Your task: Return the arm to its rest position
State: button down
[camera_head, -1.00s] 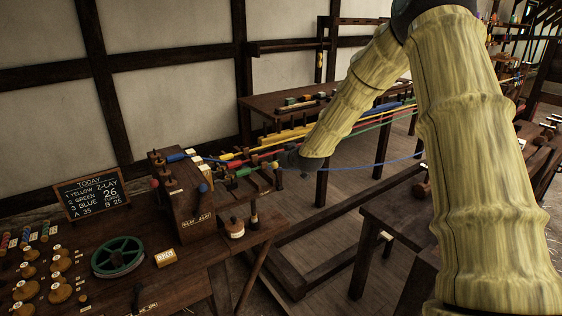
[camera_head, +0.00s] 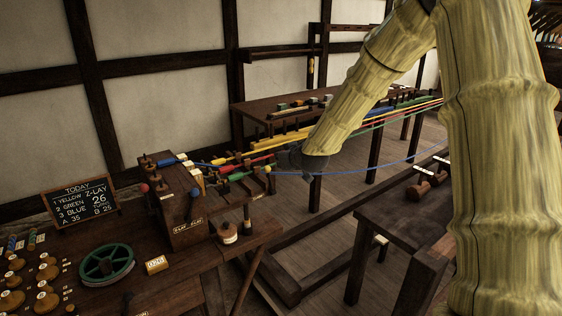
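My arm, in a yellow bamboo-like sleeve, rises on the right and bends down to the left. The dark end of it, my gripper (camera_head: 298,160), is small and dim beside the stretched strands. I cannot make out its fingers or whether it holds anything. It overlaps the strands in the picture; whether it touches them is unclear. A blue strand (camera_head: 365,168) sags to the right of it. A red strand (camera_head: 262,159) and a green strand (camera_head: 238,175) run to the wooden block with levers (camera_head: 183,205) on the left bench.
The left bench (camera_head: 200,262) carries a green wheel (camera_head: 106,264), a chalkboard (camera_head: 79,199), a small sign (camera_head: 156,265) and several wooden spools. A long table (camera_head: 250,107) stands along the wall. A dark bench (camera_head: 390,225) and low floor beams stand at the right. Bare floor shows between.

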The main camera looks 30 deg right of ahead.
dwell(0.3)
jog(key=s+a+f+g, duration=0.2)
jog(key=s+a+f, duration=0.2)
jog(key=s+f, duration=0.5)
jog(key=s+a+f+g+y, duration=0.15)
jog(key=s+a+f, duration=0.3)
jog(key=f, duration=0.75)
jog(key=s+a+f+g, duration=0.3)
jog(key=s+a+f, duration=0.25)
jog(key=f, duration=0.55)
jog(key=s+a+f+g, duration=0.2)
jog(key=s+f, duration=0.3)
jog(key=s, duration=0.6)
jog(key=s+a+f+g, duration=0.2)
jog(key=s+f, duration=0.3)
jog(key=s, duration=0.7)
jog(key=s+a+f+g, duration=0.2)
jog(key=s+f, duration=0.3)
jog(key=s, duration=0.6)
jog(key=shift+s+a, duration=0.25)
jog(key=shift+a, duration=0.55)
